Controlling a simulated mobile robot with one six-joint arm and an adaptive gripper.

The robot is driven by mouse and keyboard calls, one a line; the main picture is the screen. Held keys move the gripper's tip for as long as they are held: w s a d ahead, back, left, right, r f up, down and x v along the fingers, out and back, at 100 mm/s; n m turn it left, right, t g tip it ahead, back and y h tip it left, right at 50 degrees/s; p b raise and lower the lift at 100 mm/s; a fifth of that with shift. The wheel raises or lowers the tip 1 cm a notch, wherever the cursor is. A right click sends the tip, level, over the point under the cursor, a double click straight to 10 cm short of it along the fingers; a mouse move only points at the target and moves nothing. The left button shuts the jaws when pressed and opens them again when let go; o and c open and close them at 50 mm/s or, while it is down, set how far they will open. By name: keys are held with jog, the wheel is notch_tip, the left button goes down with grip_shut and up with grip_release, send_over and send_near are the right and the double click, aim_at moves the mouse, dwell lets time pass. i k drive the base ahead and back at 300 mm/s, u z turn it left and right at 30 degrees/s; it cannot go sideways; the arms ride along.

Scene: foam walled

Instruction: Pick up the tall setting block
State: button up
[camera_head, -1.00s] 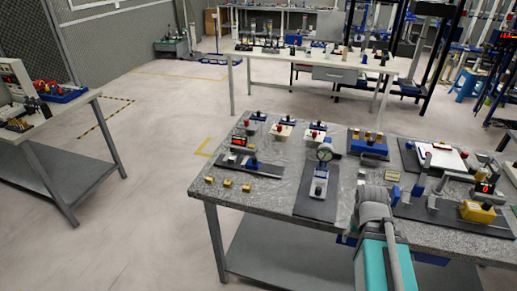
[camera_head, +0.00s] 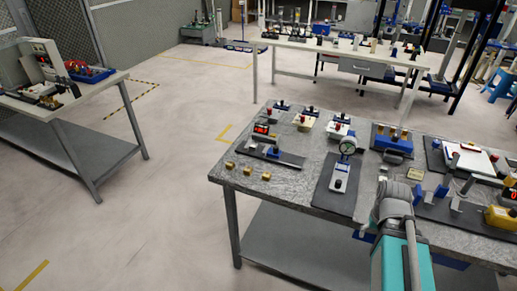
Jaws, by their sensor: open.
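Several small brass blocks stand in a row near the front left corner of the grey speckled table (camera_head: 290,190). The left brass block (camera_head: 231,165), the middle one (camera_head: 247,171) and the right one (camera_head: 266,176) look much alike. I cannot tell from here which setting block is the tall one. My arm, teal and grey, reaches up from the bottom right over the table's front edge. My gripper cannot be made out beyond the arm's grey joint. The arm is well to the right of the brass blocks.
A dial gauge on a stand (camera_head: 341,180) rests on a dark mat between the blocks and my arm. A red-lit display (camera_head: 262,129) stands behind the blocks. More fixtures crowd the table's right. Another bench (camera_head: 75,115) stands left, with open floor between.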

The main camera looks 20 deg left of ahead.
aim_at(253, 146)
jog(key=k, duration=0.65)
jog(key=u, duration=0.05)
jog(key=i, duration=0.7)
jog(key=u, duration=0.55)
jog(key=i, duration=0.5)
jog(key=u, duration=0.45)
